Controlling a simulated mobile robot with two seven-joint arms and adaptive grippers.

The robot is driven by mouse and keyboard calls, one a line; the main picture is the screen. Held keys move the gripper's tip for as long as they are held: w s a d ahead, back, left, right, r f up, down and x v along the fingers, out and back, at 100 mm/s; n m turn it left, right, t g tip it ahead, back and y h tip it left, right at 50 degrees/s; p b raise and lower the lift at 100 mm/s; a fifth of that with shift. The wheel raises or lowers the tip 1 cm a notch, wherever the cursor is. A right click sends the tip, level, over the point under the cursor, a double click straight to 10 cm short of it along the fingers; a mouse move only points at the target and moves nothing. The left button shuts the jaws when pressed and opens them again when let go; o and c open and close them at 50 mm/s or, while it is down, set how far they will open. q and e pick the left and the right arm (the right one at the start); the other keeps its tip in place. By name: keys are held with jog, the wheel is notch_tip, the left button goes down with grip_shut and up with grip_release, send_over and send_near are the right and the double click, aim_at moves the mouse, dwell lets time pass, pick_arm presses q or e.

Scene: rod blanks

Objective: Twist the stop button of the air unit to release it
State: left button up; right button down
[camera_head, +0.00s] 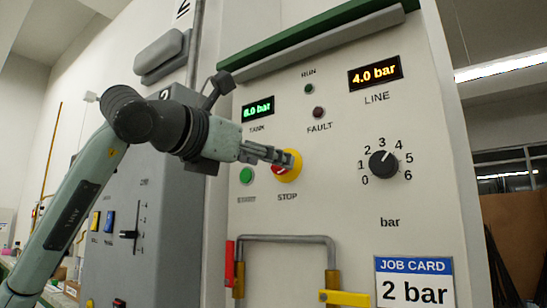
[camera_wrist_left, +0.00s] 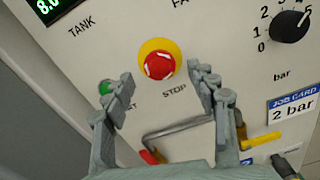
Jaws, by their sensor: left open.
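The red stop button (camera_wrist_left: 159,66) with white arrow marks sits on a yellow ring on the pale panel of the air unit (camera_head: 330,200). In the head view the stop button (camera_head: 291,165) is partly hidden by my left gripper (camera_head: 282,158), which reaches in from the left. In the left wrist view my left gripper (camera_wrist_left: 164,85) is open and empty. Its fingers lie to either side of the button's lower part and, as far as I can tell, do not touch it. My right gripper is not in view.
A green button (camera_head: 246,175) is just left of the stop button. A black dial (camera_head: 383,163) is to the right, with a job card (camera_head: 414,283) reading 2 bar below. A grey pipe (camera_head: 285,239) with yellow fittings projects below. The displays read 4.0 bar for LINE.

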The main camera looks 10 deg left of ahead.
pick_arm(q)
jog(key=x, duration=0.2)
jog(key=shift+w+d, duration=0.1)
jog(key=shift+w, duration=0.1)
